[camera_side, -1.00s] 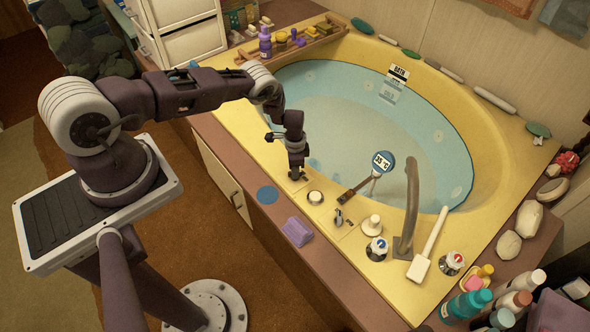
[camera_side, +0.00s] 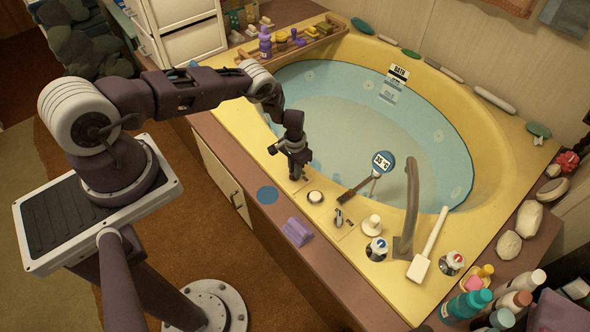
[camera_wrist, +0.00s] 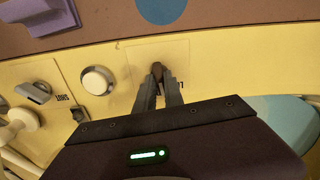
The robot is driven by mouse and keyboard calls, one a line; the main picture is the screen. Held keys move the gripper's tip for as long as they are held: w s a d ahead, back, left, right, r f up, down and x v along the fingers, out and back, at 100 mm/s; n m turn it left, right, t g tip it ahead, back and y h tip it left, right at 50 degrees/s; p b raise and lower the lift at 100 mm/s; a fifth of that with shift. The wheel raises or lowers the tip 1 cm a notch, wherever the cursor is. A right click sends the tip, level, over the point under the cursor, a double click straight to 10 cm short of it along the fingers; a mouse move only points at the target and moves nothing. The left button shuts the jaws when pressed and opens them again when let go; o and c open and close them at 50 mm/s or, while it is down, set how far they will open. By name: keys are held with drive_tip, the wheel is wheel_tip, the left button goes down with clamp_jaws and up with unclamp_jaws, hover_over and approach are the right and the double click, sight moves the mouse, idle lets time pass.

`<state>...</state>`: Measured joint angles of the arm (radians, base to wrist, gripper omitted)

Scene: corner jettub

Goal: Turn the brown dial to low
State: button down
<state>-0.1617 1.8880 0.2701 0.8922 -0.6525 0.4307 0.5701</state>
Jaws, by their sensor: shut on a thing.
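The brown dial (camera_wrist: 158,70) is a small dark brown knob on the yellow tub deck. It shows in the wrist view between the tips of my gripper (camera_wrist: 160,76), which is shut on it. Part of the dial is hidden by the fingers. Dark lettering beside it is partly covered, so I cannot read the setting. In the side view my gripper (camera_side: 297,176) points down at the deck's front edge, and the dial is mostly hidden there.
A round white knob (camera_side: 315,197) sits close to the right of my gripper. A silver lever (camera_side: 339,216), a tall brown spout (camera_side: 410,205) and a thermometer (camera_side: 383,162) stand further right. A blue disc (camera_side: 267,195) and purple block (camera_side: 297,232) lie on the brown ledge.

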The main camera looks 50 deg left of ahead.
drive_tip(key=n, duration=0.4)
drive_tip(key=shift+n, duration=1.8)
drive_tip(key=c, duration=1.4)
unclamp_jaws()
drive_tip(key=shift+c, duration=0.2)
wheel_tip(320, 180, up, 7)
drive_tip(key=shift+r, duration=0.1)
